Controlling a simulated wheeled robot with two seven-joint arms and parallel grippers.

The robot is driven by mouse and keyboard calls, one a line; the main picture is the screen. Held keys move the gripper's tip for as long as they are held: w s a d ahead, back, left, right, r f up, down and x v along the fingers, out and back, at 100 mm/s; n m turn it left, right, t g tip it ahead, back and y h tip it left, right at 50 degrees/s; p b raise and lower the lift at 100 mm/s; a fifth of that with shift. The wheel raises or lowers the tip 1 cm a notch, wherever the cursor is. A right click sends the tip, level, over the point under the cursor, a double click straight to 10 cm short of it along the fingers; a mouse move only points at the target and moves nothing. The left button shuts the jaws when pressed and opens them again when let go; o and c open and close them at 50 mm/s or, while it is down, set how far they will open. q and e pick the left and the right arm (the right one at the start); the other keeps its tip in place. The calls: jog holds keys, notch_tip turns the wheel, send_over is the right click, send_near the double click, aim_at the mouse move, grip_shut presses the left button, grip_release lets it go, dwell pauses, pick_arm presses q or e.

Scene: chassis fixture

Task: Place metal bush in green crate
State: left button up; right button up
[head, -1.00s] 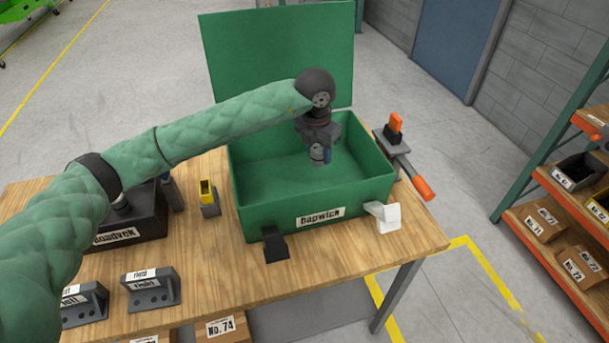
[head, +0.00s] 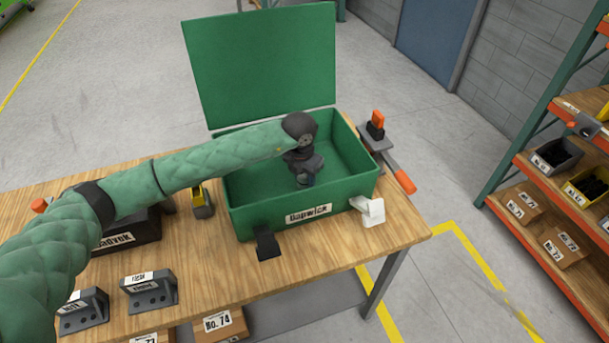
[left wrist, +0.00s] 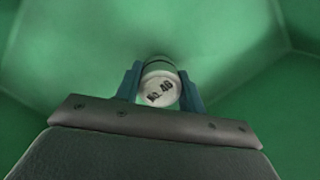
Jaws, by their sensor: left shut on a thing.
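The green crate (head: 245,216) stands open on the wooden table, its lid (head: 262,65) raised at the back and a "hapwick" label on its front. My left gripper (head: 304,181) is down inside the crate, pointing downward. In the head view the bush is mostly hidden by the gripper. My right gripper is not in view.
A dark labelled box (head: 130,233) stands left of the crate, partly behind my arm. Two grey brackets (head: 150,290) sit at the table's front left. An orange-handled clamp (head: 376,128) is at the crate's right. Shelves with bins (head: 555,155) stand at far right.

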pick_arm(q)
jog(key=shift+f, duration=0.5)
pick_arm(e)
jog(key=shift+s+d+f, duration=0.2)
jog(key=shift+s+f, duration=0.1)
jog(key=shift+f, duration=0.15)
pick_arm(q)
jog(key=shift+f, duration=0.1)
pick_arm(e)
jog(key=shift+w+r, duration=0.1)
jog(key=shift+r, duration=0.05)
pick_arm(q)
jog(key=o, duration=1)
jog(key=shift+o, duration=0.6)
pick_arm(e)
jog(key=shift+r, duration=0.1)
